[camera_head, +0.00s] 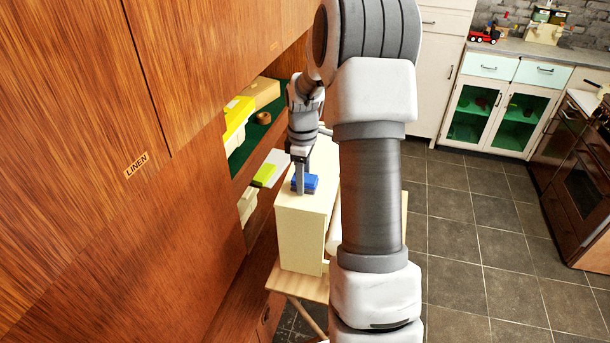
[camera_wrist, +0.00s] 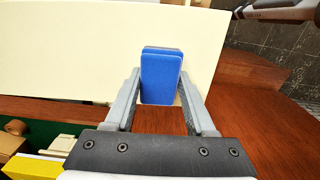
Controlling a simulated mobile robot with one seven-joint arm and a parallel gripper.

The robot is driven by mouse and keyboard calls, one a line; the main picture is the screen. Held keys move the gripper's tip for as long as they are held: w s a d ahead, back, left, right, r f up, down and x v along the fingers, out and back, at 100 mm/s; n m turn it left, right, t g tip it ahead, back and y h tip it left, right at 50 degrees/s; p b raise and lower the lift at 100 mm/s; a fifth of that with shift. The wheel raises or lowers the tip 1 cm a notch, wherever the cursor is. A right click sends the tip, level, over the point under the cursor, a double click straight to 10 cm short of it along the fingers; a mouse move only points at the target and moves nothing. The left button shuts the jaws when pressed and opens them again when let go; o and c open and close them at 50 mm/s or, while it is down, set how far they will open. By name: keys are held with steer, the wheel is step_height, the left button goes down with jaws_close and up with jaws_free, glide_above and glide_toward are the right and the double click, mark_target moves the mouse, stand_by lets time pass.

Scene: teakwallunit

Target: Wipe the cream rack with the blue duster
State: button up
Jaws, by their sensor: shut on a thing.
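The cream rack (camera_head: 299,238) is a tall, pale box shape standing on a light wooden table in the head view. Its flat cream top fills the upper left of the wrist view (camera_wrist: 70,50). The blue duster (camera_head: 308,181) is at the rack's top, near its left edge. In the wrist view the blue duster (camera_wrist: 161,80) sits between my two fingers. My gripper (camera_head: 300,188) points down and is shut on the duster. Whether the duster touches the rack's top cannot be told for sure. My arm hides part of the rack's right side.
The wooden wall unit (camera_head: 190,210) stands close on the left. Its open shelves hold a yellow box (camera_head: 237,120) and a green item (camera_head: 264,174). The light wooden table (camera_head: 300,285) is under the rack. Tiled floor (camera_head: 465,250) is clear on the right, before the cabinets and oven.

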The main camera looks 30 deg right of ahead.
steer(key=shift+s+a, duration=0.1)
steer(key=shift+r+p, duration=2.2)
steer(key=shift+r, duration=0.75)
steer(key=shift+r+p, duration=1.15)
steer(key=shift+r, duration=0.45)
steer(key=shift+f, duration=0.1)
